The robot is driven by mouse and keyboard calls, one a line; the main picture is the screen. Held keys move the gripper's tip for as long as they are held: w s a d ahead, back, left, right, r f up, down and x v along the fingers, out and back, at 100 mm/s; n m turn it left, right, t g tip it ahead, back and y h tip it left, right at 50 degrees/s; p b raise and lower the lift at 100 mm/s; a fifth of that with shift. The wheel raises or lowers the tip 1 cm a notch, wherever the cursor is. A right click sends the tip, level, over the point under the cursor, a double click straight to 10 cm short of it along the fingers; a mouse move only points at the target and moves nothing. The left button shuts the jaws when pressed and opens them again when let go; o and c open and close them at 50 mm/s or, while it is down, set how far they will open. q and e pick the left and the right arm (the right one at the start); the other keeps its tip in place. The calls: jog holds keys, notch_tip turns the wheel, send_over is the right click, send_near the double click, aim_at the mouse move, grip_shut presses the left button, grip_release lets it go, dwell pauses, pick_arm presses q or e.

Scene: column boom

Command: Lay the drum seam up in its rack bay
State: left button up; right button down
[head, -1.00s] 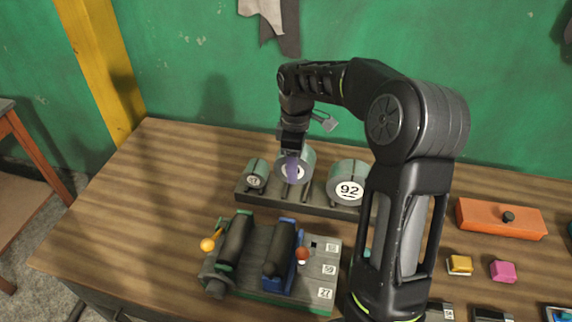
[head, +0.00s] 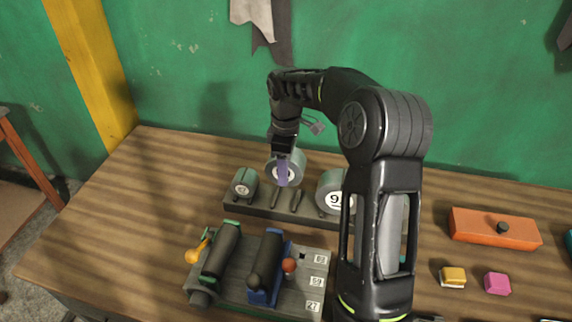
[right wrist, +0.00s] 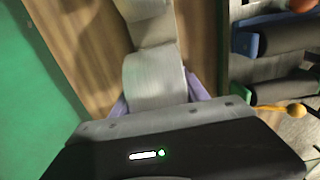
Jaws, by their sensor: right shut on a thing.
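The drum (head: 298,165), a grey-green cylinder with a pale round label, is between the purple fingers of my right gripper (head: 283,172). My right gripper is shut on it. In the right wrist view the drum (right wrist: 155,78) shows its pale curved side between the fingers. It is at the dark rack (head: 262,209), over or just behind a bay with bare bars; I cannot tell whether it touches. A smaller drum (head: 244,182) sits to its left and the larger drum (head: 330,188) to its right, partly behind my arm. I cannot make out a seam. My left gripper is out of view.
In front of the rack stands a grey fixture (head: 291,286) with dark rollers, a yellow-knobbed lever (head: 194,255) and a red knob (head: 289,265). An orange box (head: 480,229), a yellow block (head: 453,276) and a pink block (head: 497,283) lie right. The table's left side is clear.

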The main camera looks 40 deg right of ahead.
jog(key=shift+f+b, duration=1.15)
jog(key=shift+f, duration=0.8)
jog(key=shift+r, duration=0.1)
jog(key=shift+f, duration=0.3)
jog(key=shift+f+b, duration=0.45)
jog(key=shift+f, duration=0.15)
jog(key=shift+f, duration=0.15)
